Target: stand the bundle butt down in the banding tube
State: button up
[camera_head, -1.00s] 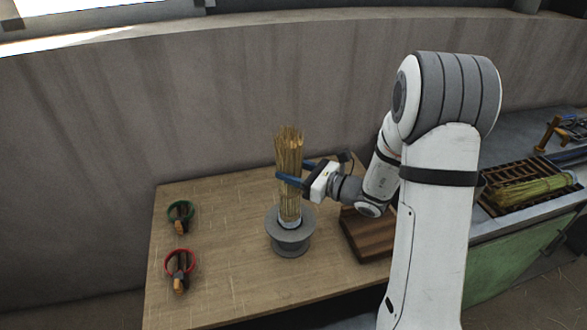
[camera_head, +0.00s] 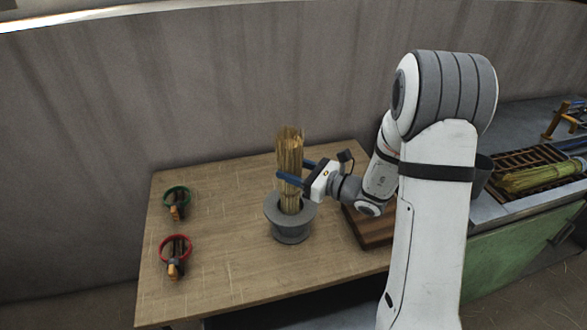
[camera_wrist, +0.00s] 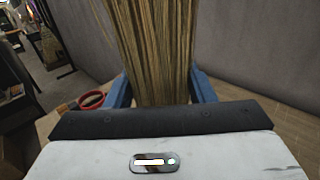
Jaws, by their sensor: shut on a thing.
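The straw bundle (camera_head: 289,165) stands upright at the grey banding tube (camera_head: 291,222) on the wooden table. Its lower end is down inside the tube's flared rim and is hidden there. My gripper (camera_head: 290,181) is shut around the middle of the bundle, coming in from the right, with its blue fingers on either side of the straw. In the wrist view the bundle (camera_wrist: 158,50) rises between the two blue fingers (camera_wrist: 160,92). Whether the butt touches the tube's bottom cannot be seen.
A green-ringed tool (camera_head: 176,202) and a red-ringed tool (camera_head: 175,256) lie at the table's left. A dark wooden block (camera_head: 367,226) is right of the tube. More straw (camera_head: 538,177) lies on a rack at the far right. The wall is close behind.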

jog(key=o, duration=0.9)
jog(key=b+v, duration=0.1)
jog(key=v, duration=0.6)
jog(key=shift+s+d, duration=0.25)
jog(key=shift+d, duration=0.05)
